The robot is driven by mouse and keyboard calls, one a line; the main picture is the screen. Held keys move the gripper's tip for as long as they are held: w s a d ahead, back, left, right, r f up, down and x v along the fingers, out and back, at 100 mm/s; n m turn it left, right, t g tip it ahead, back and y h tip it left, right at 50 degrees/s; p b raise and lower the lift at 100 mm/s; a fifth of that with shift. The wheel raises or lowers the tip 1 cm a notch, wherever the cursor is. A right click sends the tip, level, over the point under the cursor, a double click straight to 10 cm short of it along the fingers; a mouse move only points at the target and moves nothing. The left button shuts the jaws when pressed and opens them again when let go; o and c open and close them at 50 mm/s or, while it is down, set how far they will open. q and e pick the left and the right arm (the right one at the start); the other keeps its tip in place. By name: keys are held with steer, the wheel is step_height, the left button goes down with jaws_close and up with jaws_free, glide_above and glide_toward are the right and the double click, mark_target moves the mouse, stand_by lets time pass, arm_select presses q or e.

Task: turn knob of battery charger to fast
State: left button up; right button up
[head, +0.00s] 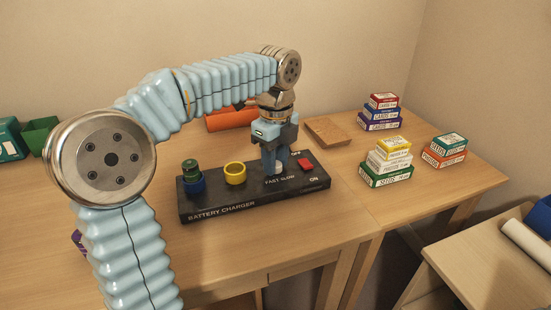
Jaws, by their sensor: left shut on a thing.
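The black battery charger (225,207) lies on the desk, with white lettering on its front edge. The labels "FAST" and "SLOW" (279,181) show near the knob's place. A red switch (305,164) is at the right, near "ON". My left gripper (275,165) points down onto the charger and is shut on the knob. The fingers hide the knob, so its setting cannot be read. My right gripper is not in view.
Stacked seed boxes (388,165) and card boxes (380,112) stand on the right desk part, with another stack (446,150) farther right. The desk in front is clear.

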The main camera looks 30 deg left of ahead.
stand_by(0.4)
arm_select(q)
steer(key=o, duration=1.1)
steer(key=shift+c, duration=0.2)
steer(key=shift+r, duration=0.1)
step_height(320, 180, up, 14)
steer(key=shift+f, duration=0.2)
